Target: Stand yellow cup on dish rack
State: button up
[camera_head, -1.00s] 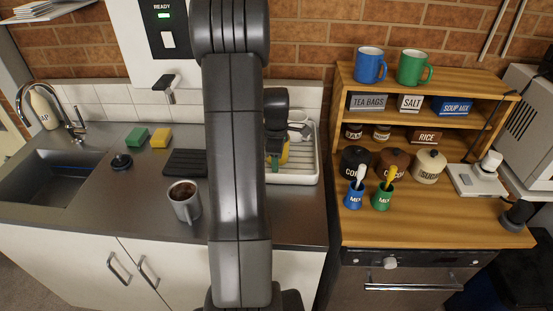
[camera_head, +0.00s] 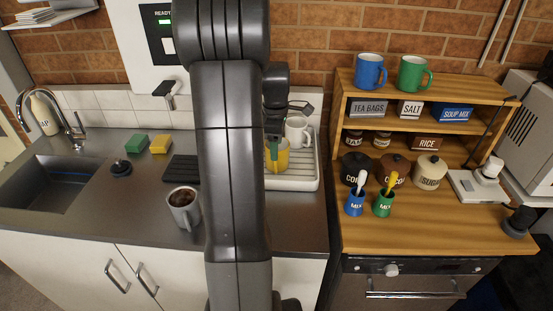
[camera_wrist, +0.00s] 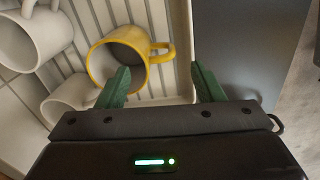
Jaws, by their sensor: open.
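The yellow cup (camera_head: 280,160) is on the white dish rack (camera_head: 306,178), mouth upward and looking upright, with my gripper's green finger in front of part of it. In the wrist view the yellow cup (camera_wrist: 100,50) shows its open mouth, its handle pointing right. My gripper (camera_wrist: 161,82) is open. Its left finger overlaps the cup's near rim in the picture, and its right finger is to the right of the handle. The handle lies between the fingers in the picture; I cannot tell whether either finger touches the cup.
A white mug (camera_head: 297,130) is behind the yellow cup on the rack; two white cups (camera_wrist: 32,38) show left in the wrist view. A grey mug (camera_head: 184,212) with dark contents stands on the counter. The shelf unit (camera_head: 440,215) is to the right.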

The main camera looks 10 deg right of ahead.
aim_at(282, 164)
jog(key=shift+r, duration=1.7)
notch_tip(282, 164, down, 13)
jog(key=shift+w+r+p, duration=0.1)
jog(key=shift+r+p, duration=0.05)
jog(key=shift+p, duration=0.2)
jog(key=shift+r, duration=2.1)
